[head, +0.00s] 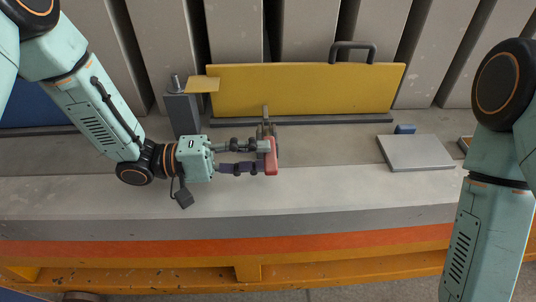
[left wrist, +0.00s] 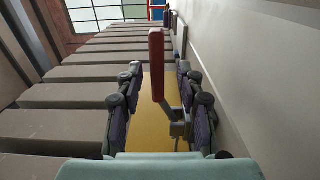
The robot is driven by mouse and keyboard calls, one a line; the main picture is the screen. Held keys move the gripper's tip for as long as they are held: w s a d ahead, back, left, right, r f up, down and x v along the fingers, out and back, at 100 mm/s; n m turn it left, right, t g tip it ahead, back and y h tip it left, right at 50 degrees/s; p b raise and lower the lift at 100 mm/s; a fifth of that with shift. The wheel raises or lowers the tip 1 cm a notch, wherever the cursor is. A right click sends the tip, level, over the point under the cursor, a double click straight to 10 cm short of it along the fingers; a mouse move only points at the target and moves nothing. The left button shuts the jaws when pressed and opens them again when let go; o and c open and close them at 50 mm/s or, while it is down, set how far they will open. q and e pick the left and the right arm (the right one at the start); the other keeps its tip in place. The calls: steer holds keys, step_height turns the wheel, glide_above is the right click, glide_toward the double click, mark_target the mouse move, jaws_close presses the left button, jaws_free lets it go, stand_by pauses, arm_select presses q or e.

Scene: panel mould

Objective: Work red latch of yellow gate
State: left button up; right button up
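The yellow gate (head: 300,88) stands upright at the back of the grey bench, with a dark handle on its top edge. Its red latch (head: 271,157) is a short red grip on a grey metal arm in front of the gate. My left gripper (head: 266,157) reaches it from the left, fingertips at the red grip. In the left wrist view, the red latch (left wrist: 156,65) stands between the two spread fingers (left wrist: 160,82), with a gap visible on both sides. The left gripper is open. My right arm shows at the right, but its gripper is out of view.
A grey post (head: 183,114) with a metal pin stands left of the gate, beside a small yellow plate (head: 202,84). A flat grey slab (head: 415,153) and a small blue block (head: 405,129) lie to the right. The bench front between latch and slab is clear.

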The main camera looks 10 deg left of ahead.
mark_target(271, 155)
arm_select(q)
steer(key=shift+w+d+f, duration=0.1)
steer(key=shift+w+d, duration=0.1)
steer(key=shift+d, duration=0.35)
steer(key=shift+s+d+r, duration=0.2)
steer(key=shift+d, duration=0.4)
steer(key=shift+s+d+r, duration=0.2)
steer(key=shift+d, duration=0.35)
steer(key=shift+w+a+f, duration=0.25)
steer(key=shift+w+a, duration=0.2)
steer(key=shift+s+d+r, duration=0.15)
steer(key=shift+s+d, duration=0.15)
steer(key=shift+d, duration=0.05)
steer(key=c, duration=0.4)
steer(key=shift+w+a, duration=0.15)
jaws_close()
